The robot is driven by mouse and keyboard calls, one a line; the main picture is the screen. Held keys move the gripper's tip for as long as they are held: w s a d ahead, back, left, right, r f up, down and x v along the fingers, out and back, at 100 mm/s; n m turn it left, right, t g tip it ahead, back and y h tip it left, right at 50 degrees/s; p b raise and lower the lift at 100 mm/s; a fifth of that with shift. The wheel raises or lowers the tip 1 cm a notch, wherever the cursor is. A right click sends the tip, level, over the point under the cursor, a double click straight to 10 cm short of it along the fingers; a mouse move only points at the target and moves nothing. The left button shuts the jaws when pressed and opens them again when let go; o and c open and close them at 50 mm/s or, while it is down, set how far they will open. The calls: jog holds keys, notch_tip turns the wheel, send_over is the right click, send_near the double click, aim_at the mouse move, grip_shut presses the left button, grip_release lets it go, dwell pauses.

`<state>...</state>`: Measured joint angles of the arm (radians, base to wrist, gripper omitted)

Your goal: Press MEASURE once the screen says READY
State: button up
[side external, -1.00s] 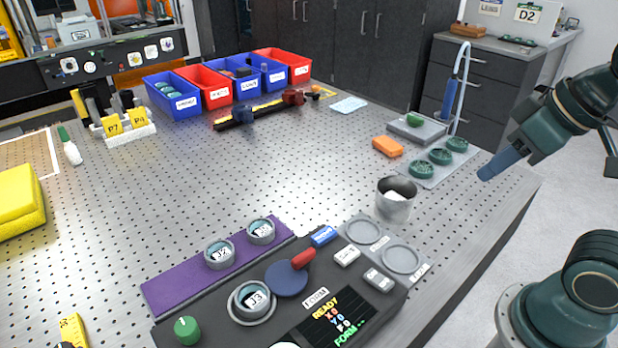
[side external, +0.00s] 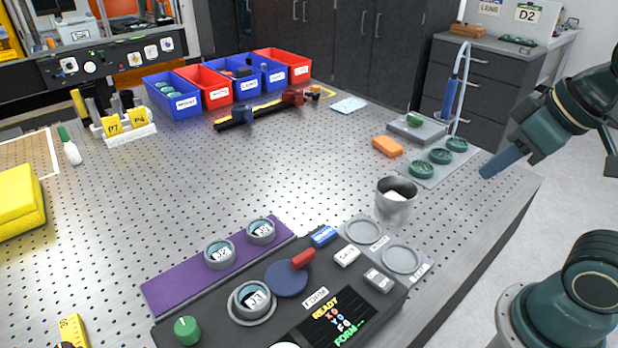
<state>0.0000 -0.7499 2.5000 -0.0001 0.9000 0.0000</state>
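The instrument (side external: 225,316) is a dark console at the front middle. Its screen (side external: 338,318) shows READY in yellow, with X, Y and further coloured lines below, ending in a green FORM line. A blue button (side external: 323,235) with small white lettering, too small to read surely, sits at its back edge. Two pale buttons, one white (side external: 347,256) and one grey (side external: 378,280), lie to its right. My gripper (side external: 503,162) is over the table's right edge, well away from the console and touching nothing. Its blue fingers show as one bar, so the gap is hidden.
A part marked J3 (side external: 252,299) sits on the console beside a red-handled blue paddle (side external: 287,278). Two more ringed parts stand on the purple strip (side external: 180,283). A grey cup (side external: 396,206) stands behind the round grey pads (side external: 402,258). The perforated table's middle is clear.

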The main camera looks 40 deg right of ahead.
grip_shut()
dwell(1.4)
